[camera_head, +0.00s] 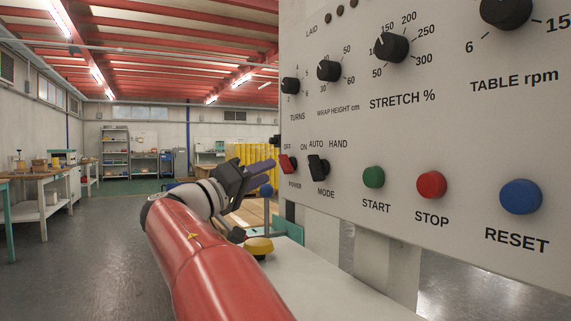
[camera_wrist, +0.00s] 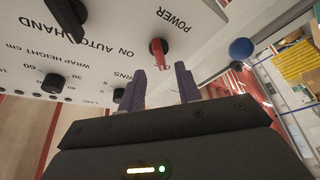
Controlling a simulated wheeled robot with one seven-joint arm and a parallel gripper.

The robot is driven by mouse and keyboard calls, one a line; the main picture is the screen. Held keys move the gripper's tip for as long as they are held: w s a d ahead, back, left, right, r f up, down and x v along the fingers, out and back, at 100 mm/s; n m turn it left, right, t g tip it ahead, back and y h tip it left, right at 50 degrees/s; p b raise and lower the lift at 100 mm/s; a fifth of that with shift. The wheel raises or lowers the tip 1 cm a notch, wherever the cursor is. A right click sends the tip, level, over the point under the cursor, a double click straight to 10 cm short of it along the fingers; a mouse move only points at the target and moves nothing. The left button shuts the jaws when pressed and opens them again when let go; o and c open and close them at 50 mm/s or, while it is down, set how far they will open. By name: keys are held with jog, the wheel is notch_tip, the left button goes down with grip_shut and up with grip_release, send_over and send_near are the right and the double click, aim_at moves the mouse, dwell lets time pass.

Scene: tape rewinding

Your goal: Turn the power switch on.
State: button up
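The power switch (camera_head: 287,163) is a small red lever at the left edge of the grey-white control panel, above the POWER label and below OFF and ON. Its tip seems to lean towards the OFF side. In the wrist view the red switch (camera_wrist: 158,52) is just beyond the fingertips, roughly in line with the gap between them. My gripper (camera_head: 264,169) is left of the switch in the head view, and also shows in the wrist view (camera_wrist: 160,76). Its two purple-grey fingers are apart with nothing between them. It does not appear to touch the switch.
The black MODE switch (camera_head: 319,167) sits just right of the power switch. Black knobs, including the TURNS knob (camera_head: 290,86), are above. Green START (camera_head: 374,177), red STOP (camera_head: 431,185) and blue RESET (camera_head: 521,196) buttons are further right. A blue ball (camera_wrist: 241,50) is near the panel's edge.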

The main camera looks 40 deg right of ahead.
aim_at(281, 166)
jog(key=p+x, duration=0.1)
jog(key=x, duration=0.4)
jog(key=shift+d+r, duration=0.1)
jog(key=shift+d, duration=0.25)
jog(key=c, duration=0.6)
